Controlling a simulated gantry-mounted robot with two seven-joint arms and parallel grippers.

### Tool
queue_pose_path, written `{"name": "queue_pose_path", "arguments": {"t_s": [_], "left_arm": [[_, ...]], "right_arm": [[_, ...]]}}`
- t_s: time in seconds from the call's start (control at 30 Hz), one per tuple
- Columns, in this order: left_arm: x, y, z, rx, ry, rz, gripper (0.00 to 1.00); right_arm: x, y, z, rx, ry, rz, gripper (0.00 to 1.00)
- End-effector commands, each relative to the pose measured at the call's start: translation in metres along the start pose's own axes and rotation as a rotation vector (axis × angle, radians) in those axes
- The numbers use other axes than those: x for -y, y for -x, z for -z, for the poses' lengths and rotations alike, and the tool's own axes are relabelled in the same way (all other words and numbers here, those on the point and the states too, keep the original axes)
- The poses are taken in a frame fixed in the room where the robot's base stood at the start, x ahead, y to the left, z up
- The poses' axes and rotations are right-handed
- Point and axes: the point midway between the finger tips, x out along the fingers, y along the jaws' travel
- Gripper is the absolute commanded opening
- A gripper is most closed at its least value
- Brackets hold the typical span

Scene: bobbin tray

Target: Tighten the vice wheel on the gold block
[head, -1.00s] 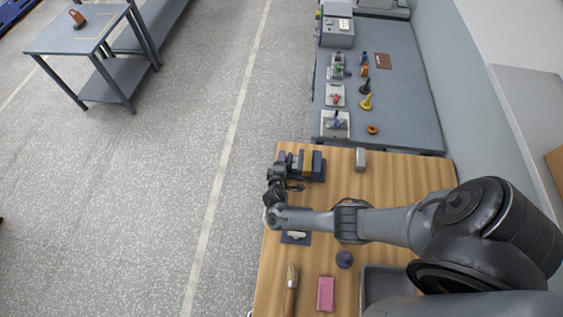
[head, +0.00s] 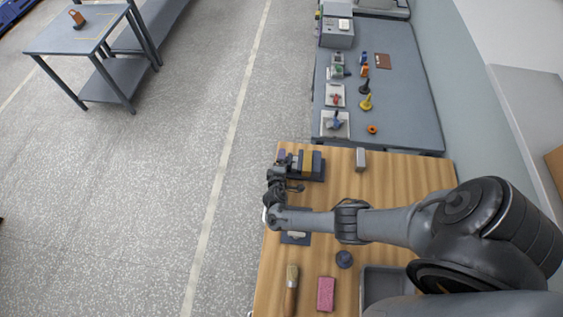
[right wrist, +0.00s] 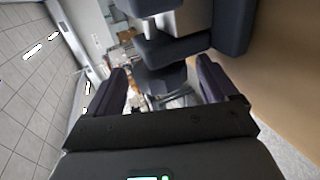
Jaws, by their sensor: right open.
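The gold block (head: 307,162) sits between the jaws of the dark vice (head: 318,165) at the far left of the wooden table. The right wrist view shows the grey and dark vice body (right wrist: 178,20) close up. A dark round part (right wrist: 162,80), which looks like the vice wheel, lies between my right gripper's fingers. My right gripper (right wrist: 163,85) is open, one finger on each side of that part; contact cannot be told. In the head view my right gripper (head: 289,172) is at the vice's left end and partly hides it. My left gripper is not in view.
A grey metal block (head: 361,159) stands right of the vice. A brush (head: 291,290), a pink sponge (head: 325,294), a dark knob (head: 344,259) and a grey bin (head: 372,285) are nearer. A blue-grey bench (head: 400,90) lies beyond the table.

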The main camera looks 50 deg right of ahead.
Motion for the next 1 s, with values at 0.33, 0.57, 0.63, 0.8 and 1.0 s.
{"name": "queue_pose_path", "arguments": {"t_s": [0.33, 0.57, 0.63, 0.8, 1.0], "left_arm": [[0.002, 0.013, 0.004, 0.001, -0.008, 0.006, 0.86], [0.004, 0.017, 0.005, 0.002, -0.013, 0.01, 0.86], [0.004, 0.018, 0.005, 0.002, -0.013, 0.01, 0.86], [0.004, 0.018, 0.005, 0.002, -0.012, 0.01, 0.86], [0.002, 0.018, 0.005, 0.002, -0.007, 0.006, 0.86]], "right_arm": [[0.0, 0.051, 0.0, -0.001, -0.002, 0.004, 0.86], [0.001, 0.086, 0.0, 0.0, -0.001, 0.004, 0.86], [0.0, 0.093, 0.0, -0.001, -0.002, 0.002, 0.86], [0.0, 0.103, 0.0, 0.0, -0.001, 0.0, 0.86], [0.0, 0.105, 0.0, 0.001, 0.0, 0.0, 0.86]]}}
